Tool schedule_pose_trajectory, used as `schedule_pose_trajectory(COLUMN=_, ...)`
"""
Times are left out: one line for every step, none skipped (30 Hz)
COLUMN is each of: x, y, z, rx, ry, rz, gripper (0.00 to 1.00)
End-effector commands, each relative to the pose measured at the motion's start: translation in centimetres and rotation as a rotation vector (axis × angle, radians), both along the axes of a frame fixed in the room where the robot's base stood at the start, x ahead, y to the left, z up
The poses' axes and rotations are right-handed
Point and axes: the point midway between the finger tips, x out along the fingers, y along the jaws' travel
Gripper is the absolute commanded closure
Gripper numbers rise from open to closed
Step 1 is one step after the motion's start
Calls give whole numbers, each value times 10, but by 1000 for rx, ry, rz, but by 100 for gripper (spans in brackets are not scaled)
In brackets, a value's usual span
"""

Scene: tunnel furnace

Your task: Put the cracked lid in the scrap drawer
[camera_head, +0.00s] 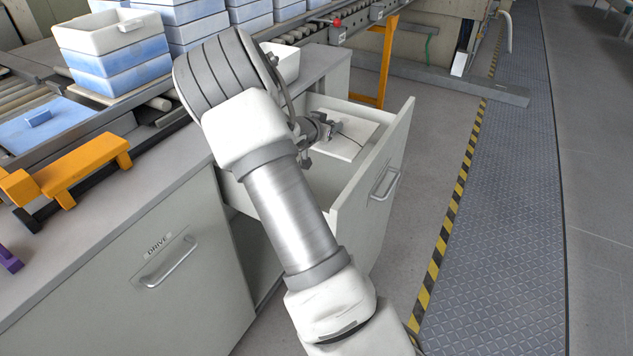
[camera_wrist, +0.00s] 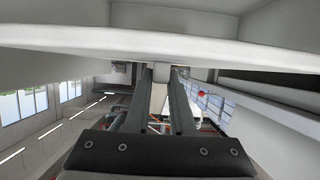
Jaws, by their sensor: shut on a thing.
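The cracked lid (camera_head: 349,144) is a flat white plate with a thin dark line across its top. My gripper (camera_head: 328,128) is shut on the lid's left edge and holds it within the opening of the pulled-out drawer (camera_head: 366,218), the scrap drawer as far as I can tell; no label on it shows. Whether the lid touches the drawer bottom is unclear. In the wrist view, the lid (camera_wrist: 160,42) spans the picture as a pale slab at the ends of my gripper's fingers (camera_wrist: 161,76). My arm hides the drawer's near left part.
A shut drawer marked DRIVE (camera_head: 170,262) is at the lower left. The floor (camera_head: 425,150) right of the drawer is clear.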

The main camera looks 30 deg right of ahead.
Motion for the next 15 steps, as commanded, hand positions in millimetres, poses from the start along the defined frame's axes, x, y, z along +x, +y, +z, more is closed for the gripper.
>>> schedule_pose_trajectory(x=0, y=-1, z=-3, rx=-3, ry=-3, rz=0, gripper=100)
schedule_pose_trajectory(x=0, y=-1, z=-4, rx=-3, ry=-3, rz=0, gripper=100)
schedule_pose_trajectory(x=0, y=-1, z=-7, rx=-2, ry=-2, rz=0, gripper=100)
schedule_pose_trajectory(x=0, y=-1, z=-9, rx=-3, ry=-1, rz=-1, gripper=100)
schedule_pose_trajectory(x=0, y=-1, z=-13, rx=-3, ry=-1, rz=-1, gripper=100)
schedule_pose_trajectory(x=0, y=-1, z=-18, rx=-3, ry=-1, rz=-1, gripper=100)
schedule_pose_trajectory(x=0, y=-1, z=-23, rx=-3, ry=-1, rz=-1, gripper=100)
schedule_pose_trajectory(x=0, y=-1, z=-28, rx=-2, ry=-1, rz=-1, gripper=100)
schedule_pose_trajectory(x=0, y=-1, z=-35, rx=-2, ry=0, rz=-2, gripper=100)
schedule_pose_trajectory(x=0, y=-1, z=-41, rx=-2, ry=-1, rz=-1, gripper=100)
schedule_pose_trajectory(x=0, y=-1, z=-46, rx=-2, ry=0, rz=-1, gripper=100)
schedule_pose_trajectory(x=0, y=-1, z=-51, rx=-2, ry=0, rz=-1, gripper=100)
schedule_pose_trajectory(x=0, y=-1, z=-53, rx=-2, ry=-2, rz=-1, gripper=100)
schedule_pose_trajectory(x=0, y=-1, z=-55, rx=-2, ry=-3, rz=-2, gripper=100)
schedule_pose_trajectory(x=0, y=-1, z=-58, rx=-3, ry=-3, rz=-2, gripper=100)
